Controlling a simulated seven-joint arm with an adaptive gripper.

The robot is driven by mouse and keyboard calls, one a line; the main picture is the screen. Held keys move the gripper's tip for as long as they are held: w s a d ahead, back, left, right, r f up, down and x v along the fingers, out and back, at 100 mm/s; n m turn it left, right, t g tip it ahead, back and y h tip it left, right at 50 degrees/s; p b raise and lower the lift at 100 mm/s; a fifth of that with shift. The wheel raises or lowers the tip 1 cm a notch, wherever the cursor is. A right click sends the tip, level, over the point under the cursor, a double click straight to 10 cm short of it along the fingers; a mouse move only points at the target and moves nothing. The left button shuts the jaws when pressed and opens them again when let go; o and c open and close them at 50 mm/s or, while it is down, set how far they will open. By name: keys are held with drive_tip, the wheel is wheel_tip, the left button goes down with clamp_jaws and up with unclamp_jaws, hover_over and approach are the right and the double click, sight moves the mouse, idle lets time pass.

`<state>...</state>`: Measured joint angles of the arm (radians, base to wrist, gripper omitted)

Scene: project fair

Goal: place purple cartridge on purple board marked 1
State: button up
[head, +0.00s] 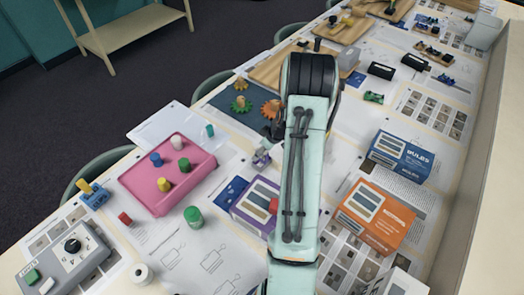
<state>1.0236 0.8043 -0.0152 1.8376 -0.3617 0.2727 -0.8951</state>
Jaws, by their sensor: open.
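A small purple-and-white piece (262,158) lies on the table just left of my arm; it may be the purple cartridge, but it is too small to be sure. A purple box-like item with a pale panel (246,208) lies nearer, partly hidden by my arm. I cannot make out a board marked 1. My gripper (268,136) shows only as a dark part at the left side of my arm, above and beyond the small purple piece. It is open, and I see nothing held in it.
A pink tray (146,196) with several coloured pegs stands at left. A green cylinder (193,217) and a grey control box (72,262) are nearer. Blue (401,155) and orange (375,215) boxes stand right of my arm. Gears (240,104) lie beyond.

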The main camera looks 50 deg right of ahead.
drive_tip(key=v, duration=1.2)
drive_tip(key=w+a+r+g+y, duration=0.1)
drive_tip(key=w+a+r, duration=0.15)
drive_tip(key=a, duration=0.45)
drive_tip(key=w+a+r, duration=0.1)
drive_tip(key=a+r, duration=0.2)
drive_tip(key=a, duration=0.4)
drive_tip(key=s+a+r+g, duration=0.1)
drive_tip(key=s+a+g, duration=0.1)
drive_tip(key=s+a, duration=0.5)
drive_tip(key=s+a+r+n+g, duration=0.1)
drive_tip(key=s+a+r, duration=0.1)
drive_tip(key=s+a, duration=0.6)
drive_tip(key=a, duration=0.4)
drive_tip(key=shift+a+r+g, duration=0.3)
drive_tip(key=shift+r+g, duration=0.05)
drive_tip(key=shift+g, duration=0.05)
